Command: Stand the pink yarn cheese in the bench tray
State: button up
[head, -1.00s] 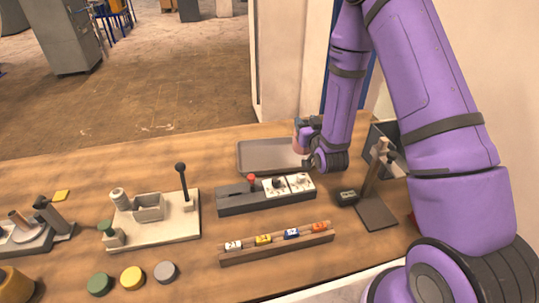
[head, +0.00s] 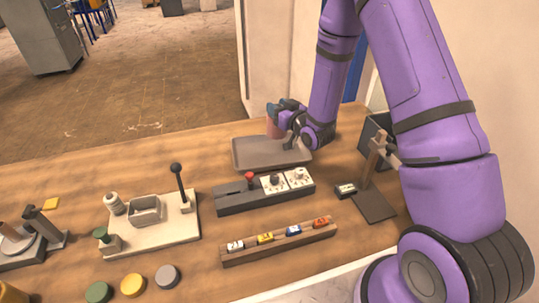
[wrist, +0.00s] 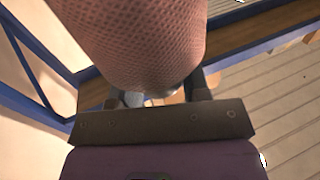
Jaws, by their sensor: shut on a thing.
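The pink yarn cheese (head: 273,126) is a pinkish-brown cone or cylinder held in my gripper (head: 282,112). It fills the upper middle of the wrist view (wrist: 135,45), where its woven, netted surface shows. My gripper is shut on it, and the fingers (wrist: 160,95) show partly behind its lower end. The bench tray (head: 243,163) is a shallow grey-brown tray near the back of the bench. The yarn cheese is above the tray's far side in the head view. My wrist hides part of the tray's right side.
A grey control block with a red-knobbed lever (head: 249,181) stands just in front of the tray. A dark stand with an upright post (head: 374,170) is at the right. A rack of labelled pieces (head: 280,246) lies nearer. Bare wood (head: 190,150) lies left of the tray.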

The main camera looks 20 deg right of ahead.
jog(key=w+a+r+n+g+y, duration=0.2)
jog(key=w+a+n+g+y, duration=0.2)
jog(key=a+n+g+y, duration=0.55)
notch_tip(320, 180, down, 10)
jog(key=d+g+y, duration=0.1)
jog(key=shift+d+r, duration=0.15)
jog(key=shift+r, duration=0.05)
jog(key=shift+f+n+y, duration=0.1)
jog(key=shift+n+y, duration=0.15)
jog(key=o, duration=1.3)
jog(key=shift+c, duration=0.2)
